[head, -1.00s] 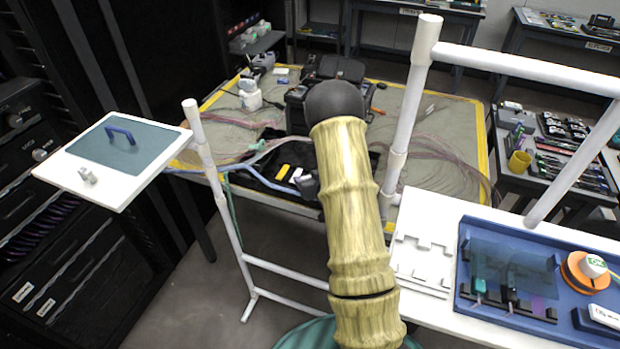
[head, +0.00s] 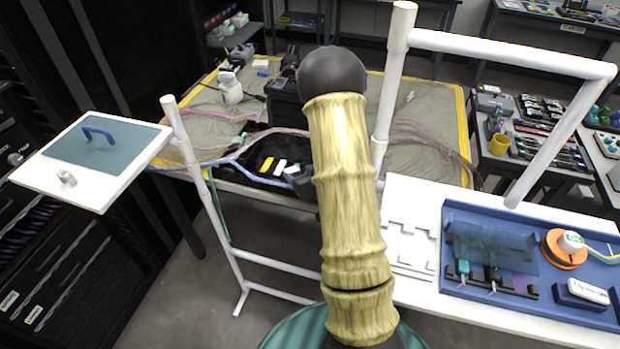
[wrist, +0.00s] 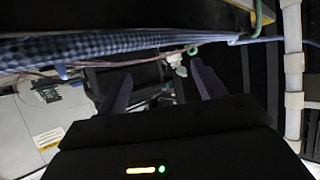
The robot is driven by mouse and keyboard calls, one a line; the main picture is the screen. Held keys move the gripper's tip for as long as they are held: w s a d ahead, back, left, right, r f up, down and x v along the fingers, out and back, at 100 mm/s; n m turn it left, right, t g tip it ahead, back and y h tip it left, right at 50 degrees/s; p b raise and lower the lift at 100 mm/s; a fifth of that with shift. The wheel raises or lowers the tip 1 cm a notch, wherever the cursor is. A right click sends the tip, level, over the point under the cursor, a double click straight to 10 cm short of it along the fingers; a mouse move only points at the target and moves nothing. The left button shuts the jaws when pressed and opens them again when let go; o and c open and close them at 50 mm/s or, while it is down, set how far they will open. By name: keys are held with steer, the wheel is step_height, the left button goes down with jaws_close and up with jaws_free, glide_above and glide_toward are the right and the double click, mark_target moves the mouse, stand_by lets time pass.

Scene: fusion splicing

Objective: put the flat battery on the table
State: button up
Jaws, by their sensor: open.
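My gripper (wrist: 160,88) shows in the wrist view with its two fingers apart and nothing seen between them. In the head view it is mostly hidden behind my arm, near the table's front edge. The work table (head: 430,118) has a grey top with a yellow border. A dark splicing machine (head: 284,108) stands on it, partly behind my arm. A black mat (head: 240,172) at the front edge carries small yellow and white pieces (head: 280,166). I cannot make out which item is the flat battery.
A blue braided cable (wrist: 110,45) crosses above the fingers in the wrist view. White pipe posts (head: 392,90) rise beside my arm. A white shelf with a blue tray (head: 450,215) is at right, a white lidded panel (head: 60,180) at left.

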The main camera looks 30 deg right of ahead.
steer(key=v, duration=0.4)
steer(key=shift+s, duration=0.1)
stand_by(0.4)
steer(key=s+a+r+g, duration=0.3)
steer(key=s+a+g, duration=0.2)
steer(key=s+a, duration=0.2)
steer(key=s+a+r+g, duration=0.4)
steer(key=s+a+g, duration=0.1)
steer(key=s+a, duration=0.3)
steer(key=shift+s+r, duration=0.3)
steer(key=shift+s, duration=0.05)
steer(key=shift+o, duration=0.4)
